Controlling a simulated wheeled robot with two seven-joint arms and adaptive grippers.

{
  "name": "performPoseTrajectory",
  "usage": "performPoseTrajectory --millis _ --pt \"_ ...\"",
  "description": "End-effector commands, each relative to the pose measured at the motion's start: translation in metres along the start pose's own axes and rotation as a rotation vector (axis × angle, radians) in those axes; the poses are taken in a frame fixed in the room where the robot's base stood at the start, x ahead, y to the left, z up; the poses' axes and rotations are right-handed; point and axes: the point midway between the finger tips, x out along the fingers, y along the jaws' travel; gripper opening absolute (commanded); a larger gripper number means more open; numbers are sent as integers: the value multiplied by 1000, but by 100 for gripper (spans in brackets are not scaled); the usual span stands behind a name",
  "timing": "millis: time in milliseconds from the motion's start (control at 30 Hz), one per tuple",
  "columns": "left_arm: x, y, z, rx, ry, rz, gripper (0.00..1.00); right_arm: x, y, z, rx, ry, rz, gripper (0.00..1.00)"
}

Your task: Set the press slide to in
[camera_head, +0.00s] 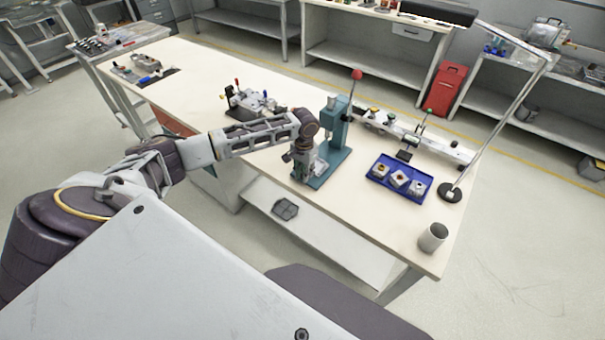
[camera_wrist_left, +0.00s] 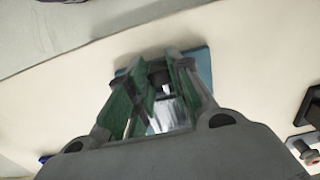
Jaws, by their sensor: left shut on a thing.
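The teal press (camera_head: 335,125) stands near the front edge of the long table, with a red-knobbed lever on top. Its teal base plate (camera_head: 334,160) also shows in the wrist view (camera_wrist_left: 203,65). My left gripper (camera_head: 303,172) points down over the front of the base. In the left wrist view its green-padded fingers (camera_wrist_left: 155,95) are closed around a part at the press base, which I take to be the press slide (camera_wrist_left: 158,76). Most of the slide is hidden by the fingers and wrist, so how far in it sits cannot be told. My right gripper is not in view.
A blue tray (camera_head: 379,183) with several white blocks lies right of the press. Another fixture (camera_head: 250,103) stands behind my left arm.

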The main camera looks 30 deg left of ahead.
Motion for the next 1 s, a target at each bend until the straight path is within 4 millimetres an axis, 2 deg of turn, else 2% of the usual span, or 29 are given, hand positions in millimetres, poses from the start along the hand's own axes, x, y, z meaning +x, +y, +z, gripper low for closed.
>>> performPoseTrajectory --millis 333,767,800,933,1000 --pt "-1 -1 -30 -3 3 -1 0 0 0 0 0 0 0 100" --pt "-1 -1 -35 -1 1 0 0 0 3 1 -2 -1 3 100" --pt "-1 -1 -35 -1 1 -1 25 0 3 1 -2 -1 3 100" --pt "-1 0 -34 -1 1 0 42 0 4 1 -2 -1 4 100" --pt "-1 0 -34 -1 1 0 43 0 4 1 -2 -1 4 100"
